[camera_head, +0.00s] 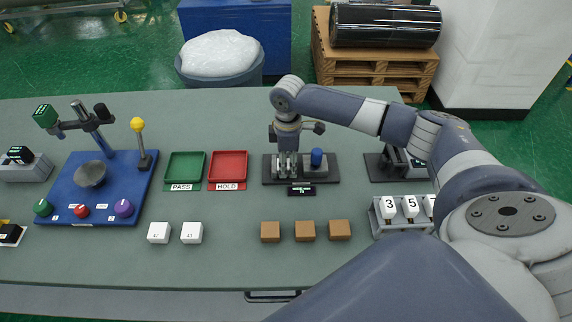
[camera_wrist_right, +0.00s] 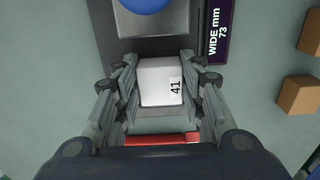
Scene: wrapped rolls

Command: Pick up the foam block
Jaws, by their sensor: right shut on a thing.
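A white foam block (camera_wrist_right: 160,82) marked 41 sits between the fingers of my right gripper (camera_wrist_right: 160,95) in the wrist view. The right gripper is shut on it from both sides. In the head view this gripper (camera_head: 286,168) points down over the left part of a dark measuring device (camera_head: 330,176), and the arm and fingers hide the block. Whether the block touches the device is not clear. Two more white blocks, marked 42 (camera_head: 158,233) and 43 (camera_head: 192,233), stand at the front of the table. My left gripper is out of view.
The device has a blue knob (camera_head: 316,157) and a display (camera_wrist_right: 216,35) reading WIDE mm 73. A green PASS tray (camera_head: 185,168) and red HOLD tray (camera_head: 228,168) lie left of it, both empty. Three brown blocks (camera_head: 305,231) stand in front. A blue test stand (camera_head: 110,200) is at left.

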